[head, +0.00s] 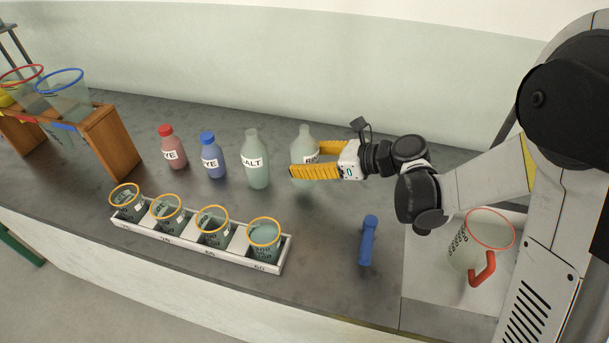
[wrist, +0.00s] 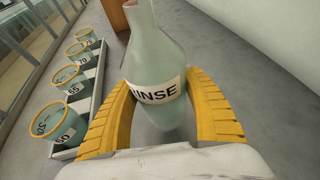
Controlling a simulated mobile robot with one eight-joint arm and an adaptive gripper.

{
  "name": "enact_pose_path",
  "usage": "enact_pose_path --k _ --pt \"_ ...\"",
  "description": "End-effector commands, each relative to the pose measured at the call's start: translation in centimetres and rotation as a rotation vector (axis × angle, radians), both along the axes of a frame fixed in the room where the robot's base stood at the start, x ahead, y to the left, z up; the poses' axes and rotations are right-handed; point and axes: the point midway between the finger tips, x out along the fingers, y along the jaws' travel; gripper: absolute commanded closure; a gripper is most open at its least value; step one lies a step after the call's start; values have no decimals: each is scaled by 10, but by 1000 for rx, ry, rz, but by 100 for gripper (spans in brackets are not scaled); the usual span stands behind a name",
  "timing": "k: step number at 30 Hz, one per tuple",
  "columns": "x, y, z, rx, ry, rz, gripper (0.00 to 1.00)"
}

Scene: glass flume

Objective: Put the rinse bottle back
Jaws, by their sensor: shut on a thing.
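The rinse bottle (head: 304,143) is pale green glass with a white label. It stands upright in the head view, at the right end of the row of bottles at the back of the bench. My gripper (head: 318,160) comes from the right and is shut on the bottle at label height, with yellow fingers on both sides; the wrist view also shows my gripper (wrist: 165,110). I cannot tell whether the bottle's base touches the bench.
To its left stand the salt bottle (head: 256,160), a blue dye bottle (head: 212,156) and a red dye bottle (head: 172,148). A white rack (head: 190,238) of beakers lies in front. A blue-handled thing (head: 367,242) and a red-handled jug (head: 478,245) are at right.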

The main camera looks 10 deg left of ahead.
Motion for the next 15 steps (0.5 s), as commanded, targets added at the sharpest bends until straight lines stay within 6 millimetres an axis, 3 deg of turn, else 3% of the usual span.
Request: enact_pose_path --k 9,15 --pt "1 1 -40 0 0 -1 74" --pt "0 1 -40 0 0 -1 74"
